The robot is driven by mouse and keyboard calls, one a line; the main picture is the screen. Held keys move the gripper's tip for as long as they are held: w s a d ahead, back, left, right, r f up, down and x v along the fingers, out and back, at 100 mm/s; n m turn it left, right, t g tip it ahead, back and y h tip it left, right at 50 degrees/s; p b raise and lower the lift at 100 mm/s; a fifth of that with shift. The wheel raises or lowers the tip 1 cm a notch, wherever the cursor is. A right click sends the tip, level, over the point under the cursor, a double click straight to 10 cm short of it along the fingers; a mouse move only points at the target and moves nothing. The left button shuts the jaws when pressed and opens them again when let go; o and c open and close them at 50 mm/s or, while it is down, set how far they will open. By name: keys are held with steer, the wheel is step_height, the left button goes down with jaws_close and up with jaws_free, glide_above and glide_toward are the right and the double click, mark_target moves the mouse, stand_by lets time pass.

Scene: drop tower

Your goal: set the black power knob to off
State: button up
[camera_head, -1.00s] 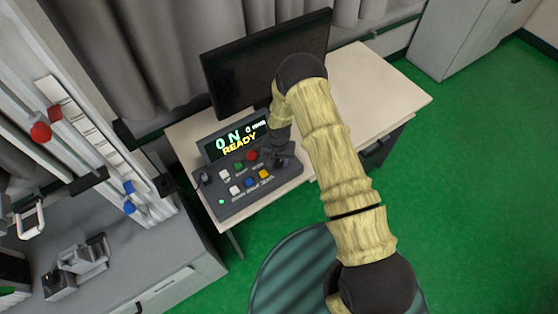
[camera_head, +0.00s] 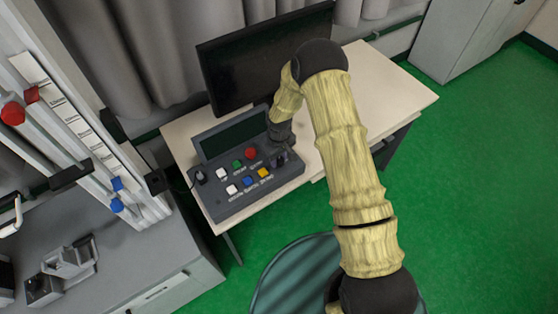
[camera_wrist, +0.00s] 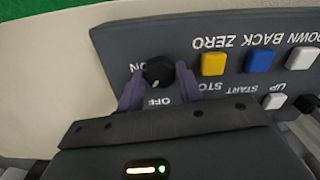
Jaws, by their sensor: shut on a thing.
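The black power knob (camera_wrist: 159,71) sits on the dark grey control panel (camera_wrist: 115,45), between the upside-down ON and OFF labels in the wrist view. A small pale mark shows on its side nearer the OFF label. My gripper (camera_wrist: 157,88) is shut on the knob, one finger on each side. In the head view my gripper (camera_head: 281,156) is at the right end of the panel (camera_head: 212,212), and the knob is mostly hidden there. The panel's display (camera_head: 235,137) is dark.
White, green, red, blue and yellow buttons lie left of my gripper in the head view, including the yellow button (camera_head: 263,173). A black monitor (camera_head: 250,65) stands behind the panel. The table's right part (camera_head: 385,90) is clear.

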mark_target(279, 160)
steer(key=n+b, duration=0.1)
steer(key=n, duration=0.2)
steer(key=shift+n, duration=0.3)
steer(key=shift+w+n+b, duration=0.1)
steer(key=shift+n+b, duration=0.35)
steer(key=shift+n, duration=1.45)
steer(key=o, duration=1)
steer(key=shift+r, duration=0.1)
step_height(279, 160, up, 17)
steer(key=b, duration=0.2)
steer(key=shift+r, duration=0.15)
